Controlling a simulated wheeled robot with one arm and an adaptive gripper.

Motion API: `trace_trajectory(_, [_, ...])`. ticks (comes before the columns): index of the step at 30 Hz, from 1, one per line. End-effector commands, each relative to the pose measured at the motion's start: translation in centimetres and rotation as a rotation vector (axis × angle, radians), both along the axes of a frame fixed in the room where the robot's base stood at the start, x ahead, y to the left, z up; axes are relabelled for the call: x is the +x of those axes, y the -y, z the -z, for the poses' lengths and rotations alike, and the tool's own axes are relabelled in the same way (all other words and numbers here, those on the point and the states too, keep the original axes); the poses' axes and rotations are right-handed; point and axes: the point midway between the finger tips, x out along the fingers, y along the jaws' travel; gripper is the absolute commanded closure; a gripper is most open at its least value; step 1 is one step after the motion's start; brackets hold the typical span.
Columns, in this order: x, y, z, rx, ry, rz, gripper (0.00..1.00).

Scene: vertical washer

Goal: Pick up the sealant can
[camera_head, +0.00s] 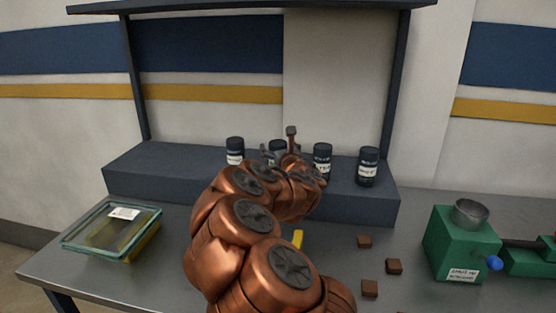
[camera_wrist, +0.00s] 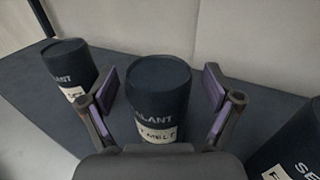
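Several dark sealant cans with white labels stand in a row on the raised dark shelf (camera_head: 120,175). They are a left can (camera_head: 235,150), a second can (camera_head: 277,146) partly hidden by my gripper, a third can (camera_head: 322,158) and a right can (camera_head: 368,166). In the wrist view, one upright can (camera_wrist: 158,95), its label partly reading "MELT", stands between the fingers of my gripper (camera_wrist: 160,100). The purple-padded fingers are open, with gaps visible on both sides. Another sealant can (camera_wrist: 70,72) shows at left, and part of one (camera_wrist: 295,150) at lower right.
A glass container (camera_head: 112,228) with a yellowish inside sits at left on the grey table. Several brown blocks (camera_head: 394,266) and a yellow piece (camera_head: 298,239) lie in the middle. A green machine with a metal bowl (camera_head: 470,214) stands at right. Neighbouring cans flank my gripper.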

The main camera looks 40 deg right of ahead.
Motion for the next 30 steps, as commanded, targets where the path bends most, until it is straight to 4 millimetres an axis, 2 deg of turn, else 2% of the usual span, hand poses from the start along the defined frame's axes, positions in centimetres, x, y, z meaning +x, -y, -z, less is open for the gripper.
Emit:
trace_trajectory(2, [0.01, -0.02, 0.00, 0.000, 0.000, 0.000, 0.22])
trace_trajectory(23, [0.01, -0.03, 0.00, 0.000, 0.000, 0.000, 0.95])
trace_trajectory(30, [0.01, -0.02, -0.08, 0.000, 0.001, 0.000, 0.95])
